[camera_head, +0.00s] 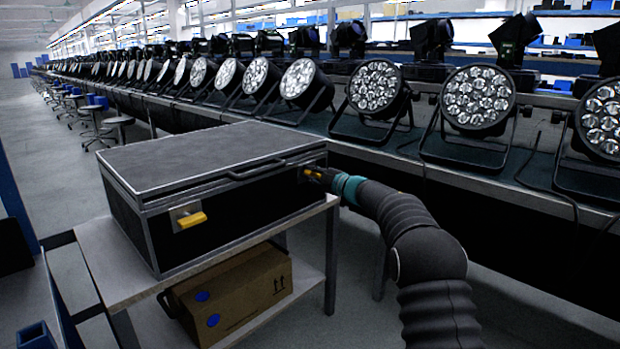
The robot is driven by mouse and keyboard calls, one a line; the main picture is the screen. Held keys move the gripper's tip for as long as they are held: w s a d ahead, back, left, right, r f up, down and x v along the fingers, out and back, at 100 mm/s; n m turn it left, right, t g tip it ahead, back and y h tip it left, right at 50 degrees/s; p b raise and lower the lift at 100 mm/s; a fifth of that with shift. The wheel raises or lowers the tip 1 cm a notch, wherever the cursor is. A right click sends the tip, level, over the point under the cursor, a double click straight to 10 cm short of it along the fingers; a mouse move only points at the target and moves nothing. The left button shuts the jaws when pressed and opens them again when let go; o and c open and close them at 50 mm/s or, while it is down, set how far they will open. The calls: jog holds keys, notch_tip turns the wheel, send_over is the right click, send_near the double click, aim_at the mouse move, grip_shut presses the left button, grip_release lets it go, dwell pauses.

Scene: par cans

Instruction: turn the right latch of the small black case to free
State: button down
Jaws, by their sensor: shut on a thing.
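The small black case (230,190) sits closed on a light-topped table (120,270), with metal edging and a dark handle (258,170) on its front. Its left latch (188,216) is a yellow lever on a pale plate, lying roughly level and pointing right. My gripper (314,174) is at the right end of the case front, shut on the right latch. A little yellow shows there, but the gripper hides most of the latch, so its angle cannot be told.
A cardboard box (240,295) with blue dots stands on the shelf below the case. A long bench (430,165) with several par cans (477,98) runs behind. Stools (100,125) stand at the far left.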

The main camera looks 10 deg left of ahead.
jog(key=n+b, duration=0.2)
jog(key=n, duration=0.1)
jog(key=shift+f, duration=0.4)
jog(key=shift+n+b, duration=0.55)
jog(key=shift+n, duration=0.75)
jog(key=c, duration=1.1)
grip_release()
jog(key=shift+d, duration=0.15)
jog(key=shift+s, duration=0.1)
jog(key=v, duration=1.1)
jog(key=shift+s+d, duration=0.25)
jog(key=shift+s, duration=0.05)
